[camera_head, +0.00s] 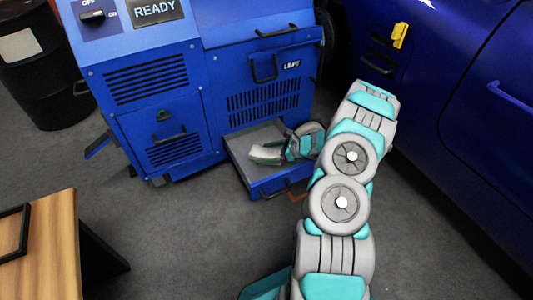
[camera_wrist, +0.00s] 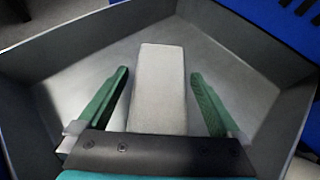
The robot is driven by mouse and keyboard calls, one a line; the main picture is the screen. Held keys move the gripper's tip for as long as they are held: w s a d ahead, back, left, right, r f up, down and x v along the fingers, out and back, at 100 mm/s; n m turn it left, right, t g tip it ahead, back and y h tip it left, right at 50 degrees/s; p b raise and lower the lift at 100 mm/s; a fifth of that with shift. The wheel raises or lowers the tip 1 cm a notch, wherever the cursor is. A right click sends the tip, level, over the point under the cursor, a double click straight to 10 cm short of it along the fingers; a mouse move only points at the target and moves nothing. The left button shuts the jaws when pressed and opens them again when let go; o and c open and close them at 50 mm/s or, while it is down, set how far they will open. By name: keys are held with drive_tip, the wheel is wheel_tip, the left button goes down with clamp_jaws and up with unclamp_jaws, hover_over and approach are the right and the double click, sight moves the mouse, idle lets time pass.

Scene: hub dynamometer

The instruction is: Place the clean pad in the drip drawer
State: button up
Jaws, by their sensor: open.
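The drip drawer (camera_head: 241,146) is pulled out from the lower front of the blue machine. In the wrist view the grey inside of the drawer (camera_wrist: 85,55) surrounds my fingers. A pale, off-white oblong pad (camera_wrist: 160,85) lies inside, seemingly on the drawer floor. My gripper (camera_wrist: 158,78) is open, with one green finger on each side of the pad and a visible gap to both. In the head view my gripper (camera_head: 281,151) reaches down into the drawer, and the pad (camera_head: 263,154) shows at its left. The pad's near end is hidden behind my gripper's palm.
The blue machine (camera_head: 180,80) has a READY display and a handled panel marked LEFT (camera_head: 265,67) above the drawer. A blue car (camera_head: 460,90) stands at right. A wooden table (camera_head: 50,240) is at lower left, a black drum (camera_head: 40,60) at upper left. Grey floor (camera_head: 190,220) between is clear.

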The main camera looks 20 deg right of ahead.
drive_tip(key=shift+r, duration=0.2)
drive_tip(key=p+v, duration=0.1)
drive_tip(key=v, duration=1)
drive_tip(key=shift+s+d+r+p, duration=0.15)
drive_tip(key=shift+s+d+p, duration=0.05)
drive_tip(key=shift+p, duration=0.1)
drive_tip(key=s+a+r+n+g+y, duration=0.15)
drive_tip(key=a+r+n+g, duration=0.25)
drive_tip(key=a+r+n, duration=0.7)
drive_tip(key=s+a+r+n+g+h, duration=0.1)
drive_tip(key=s+a+r+n+g, duration=0.1)
drive_tip(key=s+a+r, duration=0.35)
drive_tip(key=s+a+r+n+g+h, duration=0.1)
drive_tip(key=s+a+r+n+g, duration=0.15)
drive_tip(key=a, duration=0.55)
drive_tip(key=s+a+r+n+g+h, duration=0.1)
drive_tip(key=s+a+r+n+h, duration=0.15)
drive_tip(key=s, duration=0.45)
drive_tip(key=s+a+r+n+g+h, duration=0.1)
drive_tip(key=s+a+r+n, duration=0.15)
drive_tip(key=s, duration=0.45)
drive_tip(key=s+d+n+h, duration=0.2)
drive_tip(key=s+n, duration=0.1)
drive_tip(key=s, duration=0.3)
drive_tip(key=s+d+r+n+h, duration=0.1)
drive_tip(key=s+d+n+h, duration=0.2)
drive_tip(key=s, duration=0.3)
drive_tip(key=shift+s+d+r, duration=0.15)
drive_tip(key=shift+s+r, duration=0.05)
drive_tip(key=shift+r, duration=0.1)
